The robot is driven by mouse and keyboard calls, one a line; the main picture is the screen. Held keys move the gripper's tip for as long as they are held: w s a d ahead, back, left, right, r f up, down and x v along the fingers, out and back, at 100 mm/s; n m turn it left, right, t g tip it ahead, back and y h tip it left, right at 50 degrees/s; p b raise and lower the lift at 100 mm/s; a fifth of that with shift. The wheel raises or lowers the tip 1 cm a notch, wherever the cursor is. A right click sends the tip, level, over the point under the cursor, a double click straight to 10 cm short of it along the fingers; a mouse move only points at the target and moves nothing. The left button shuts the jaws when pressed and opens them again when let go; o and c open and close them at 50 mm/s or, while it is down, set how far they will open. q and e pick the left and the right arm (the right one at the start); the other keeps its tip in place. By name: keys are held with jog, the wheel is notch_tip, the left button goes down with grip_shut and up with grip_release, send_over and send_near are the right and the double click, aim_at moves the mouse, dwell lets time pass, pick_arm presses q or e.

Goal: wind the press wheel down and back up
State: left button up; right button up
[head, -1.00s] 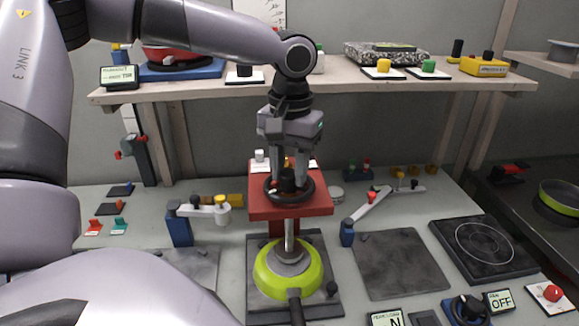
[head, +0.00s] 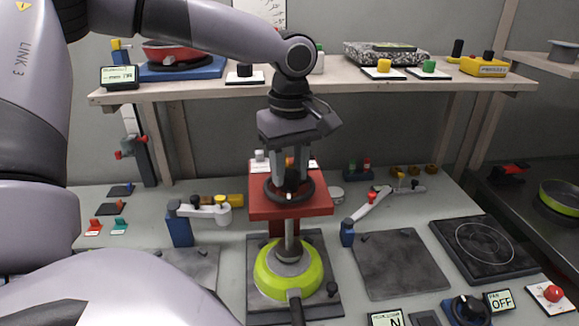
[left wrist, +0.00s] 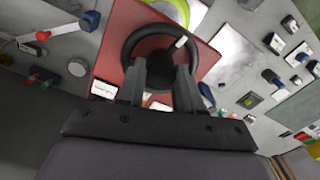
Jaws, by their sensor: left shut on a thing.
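The black press wheel (head: 268,192) lies flat on top of the red press head (head: 315,206). It also shows in the left wrist view (left wrist: 133,47), with a small white mark on its rim at the upper right. My left gripper (head: 291,180) points straight down over the wheel and is shut on its dark central hub (left wrist: 158,62). The press's metal shaft (head: 291,232) runs down from the red head to a lime-green pan (head: 262,280) on a dark plate. The shaft's foot is within the pan. My right gripper is not in view.
A wooden shelf (head: 205,88) with several items runs behind my left arm. Small swing arms flank the press, a white-ended one (head: 210,212) to the left and another (head: 368,205) to the right. A dark slab (head: 402,265) and a hotplate (head: 484,247) are at the right.

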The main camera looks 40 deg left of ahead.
aim_at(290, 172)
pick_arm(q)
jog(key=shift+r+n, duration=0.1)
jog(key=shift+n, duration=0.5)
jog(key=o, duration=1)
jog(key=shift+o, duration=0.2)
jog(key=shift+r, duration=3.55)
jog(key=shift+f, duration=0.1)
